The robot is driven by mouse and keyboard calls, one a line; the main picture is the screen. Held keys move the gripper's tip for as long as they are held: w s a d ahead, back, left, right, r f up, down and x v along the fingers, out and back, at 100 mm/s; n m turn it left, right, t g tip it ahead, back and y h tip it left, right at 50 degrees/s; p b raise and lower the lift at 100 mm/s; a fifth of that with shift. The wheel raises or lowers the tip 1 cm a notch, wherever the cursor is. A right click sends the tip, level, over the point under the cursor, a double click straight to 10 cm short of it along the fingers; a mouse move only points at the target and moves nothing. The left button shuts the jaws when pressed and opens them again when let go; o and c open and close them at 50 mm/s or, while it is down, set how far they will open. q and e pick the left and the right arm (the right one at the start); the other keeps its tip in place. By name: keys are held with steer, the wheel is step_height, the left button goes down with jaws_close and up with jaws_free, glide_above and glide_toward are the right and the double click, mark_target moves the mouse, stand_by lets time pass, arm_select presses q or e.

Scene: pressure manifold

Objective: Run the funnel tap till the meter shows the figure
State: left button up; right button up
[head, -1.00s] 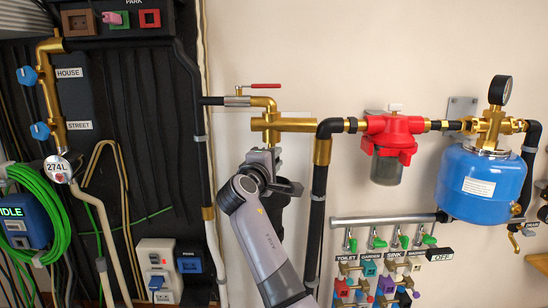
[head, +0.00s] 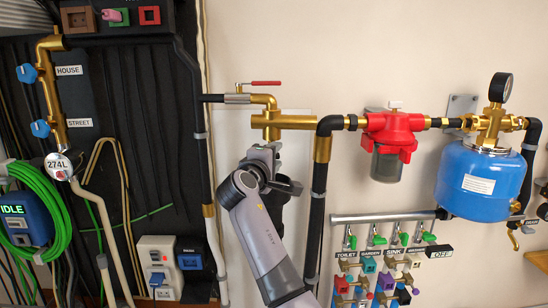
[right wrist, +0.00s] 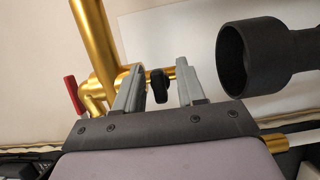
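The round white meter (head: 58,166) on the left panel reads 274L. My right gripper (head: 271,150) is just below the brass pipe tee (head: 272,125). In the right wrist view the right gripper (right wrist: 160,68) is open, its grey fingers on either side of a small black tap handle (right wrist: 158,86) on a brass stem, with gaps visible. A black funnel-like cup (right wrist: 235,60) is to its right. My left gripper is not in view.
A red-handled valve (head: 262,84) is above the tee and shows at left in the right wrist view (right wrist: 73,95). A red filter (head: 388,135) and blue tank (head: 480,180) stand right. A blue box (head: 22,220) reads IDLE. Several green taps line a grey manifold (head: 385,216).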

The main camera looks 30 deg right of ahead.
steer(key=shift+s+a, duration=0.1)
steer(key=v, duration=0.7)
stand_by(0.4)
steer(key=s+a+f+t+y, duration=0.1)
steer(key=s+a+f+y, duration=0.15)
steer(key=f, duration=0.65)
steer(key=s+a+f+t+y, duration=0.15)
steer(key=f+y, duration=0.25)
steer(key=f, duration=0.4)
steer(key=s+a+f+y, duration=0.1)
steer(key=s+f+y, duration=0.2)
steer(key=f, duration=0.6)
steer(key=s+a+f+g+y, duration=0.1)
steer(key=s+a+f+y, duration=0.3)
steer(key=s+f, duration=0.4)
steer(key=s+a+f+m+g+y, duration=0.1)
steer(key=s+a+f+m+y, duration=0.15)
steer(key=s, duration=0.45)
steer(key=s+a+f+m+g+y, duration=0.1)
steer(key=s+a+f+m, duration=0.2)
steer(key=s, duration=0.5)
step_height(320, 180, up, 13)
steer(key=d+p, duration=0.1)
steer(key=p, duration=1.4)
steer(key=shift+w+n, duration=0.25)
steer(key=shift+n, duration=0.2)
